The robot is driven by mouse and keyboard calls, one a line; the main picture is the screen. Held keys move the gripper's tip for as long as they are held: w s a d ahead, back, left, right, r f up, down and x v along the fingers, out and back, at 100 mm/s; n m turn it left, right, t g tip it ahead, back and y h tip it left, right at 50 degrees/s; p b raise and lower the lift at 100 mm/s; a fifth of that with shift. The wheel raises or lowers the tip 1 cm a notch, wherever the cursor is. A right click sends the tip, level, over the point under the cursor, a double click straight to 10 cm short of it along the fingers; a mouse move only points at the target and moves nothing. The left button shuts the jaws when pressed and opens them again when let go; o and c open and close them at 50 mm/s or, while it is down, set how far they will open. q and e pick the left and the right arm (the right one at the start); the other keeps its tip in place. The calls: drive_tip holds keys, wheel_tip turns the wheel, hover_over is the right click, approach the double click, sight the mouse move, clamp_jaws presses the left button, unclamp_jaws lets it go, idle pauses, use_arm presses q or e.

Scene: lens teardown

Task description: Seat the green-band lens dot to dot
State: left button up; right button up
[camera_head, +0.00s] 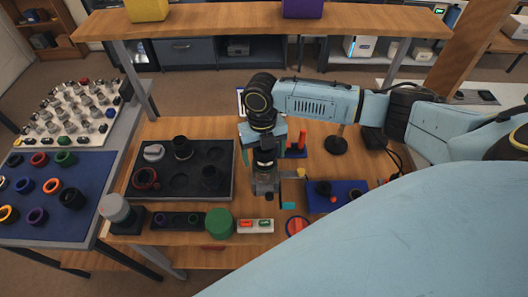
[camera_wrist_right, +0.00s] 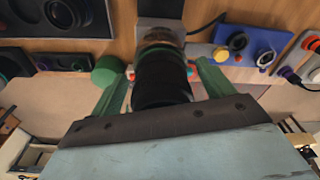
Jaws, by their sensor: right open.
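The alignment dots are not visible. My left gripper is not in view.
A dark tray (camera_head: 130,192) with lens parts lies to the left. A green cylinder (camera_head: 219,222) stands at the front beside a dark strip (camera_head: 160,230) of small parts. A blue tray (camera_head: 345,205) is to the right. A black round stand (camera_head: 336,146) is behind it.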

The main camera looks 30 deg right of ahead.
drive_tip(key=shift+r, duration=0.1)
drive_tip(key=r, duration=0.4)
drive_tip(key=w+r, duration=0.1)
drive_tip(key=r, duration=0.3)
drive_tip(key=r+b, duration=0.1)
drive_tip(key=r, duration=0.4)
drive_tip(key=shift+w+d, duration=0.2)
